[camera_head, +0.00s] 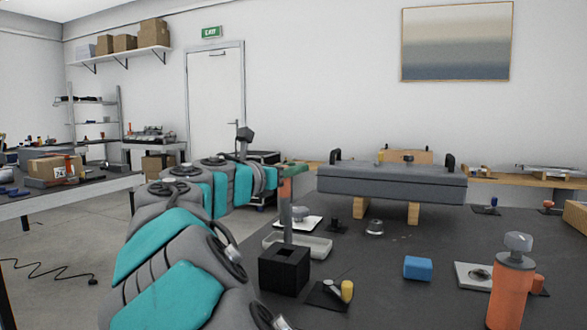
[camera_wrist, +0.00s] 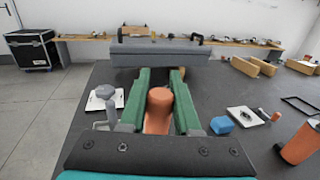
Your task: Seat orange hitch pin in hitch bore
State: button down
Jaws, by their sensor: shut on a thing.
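My gripper (camera_head: 293,168) has green fingers, which also show in the wrist view (camera_wrist: 160,85). It is shut on an orange cylindrical piece (camera_wrist: 158,110), which I take as the hitch pin. In the head view its orange part (camera_head: 285,190) hangs below the fingers, with a grey shank (camera_head: 287,225) running down under it. A black block (camera_head: 278,278) with a square opening in its top stands on the dark table below. The shank's lower end shows at about the block's top edge; I cannot tell whether it is inside or behind. No bore is clearly labelled as the hitch bore.
A long grey chassis-like body (camera_head: 390,186) rests on wooden blocks behind. A larger orange cylinder with a grey knob (camera_head: 508,295) stands at the right. A blue block (camera_head: 417,268), a yellow-capped piece (camera_head: 347,291) and a white tray (camera_head: 318,247) are nearby. The table's centre is mostly clear.

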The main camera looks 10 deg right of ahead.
jog(key=shift+f+b, duration=0.75)
jog(key=shift+f, duration=2.05)
jog(key=shift+p, duration=0.9)
jog(key=shift+f+b, duration=0.9)
jog(key=shift+f, duration=2.65)
jog(key=c, duration=0.5)
grip_release()
jog(key=shift+c, duration=0.2)
jog(key=v, duration=0.7)
jog(key=shift+s+a, duration=0.25)
jog(key=shift+a, duration=0.1)
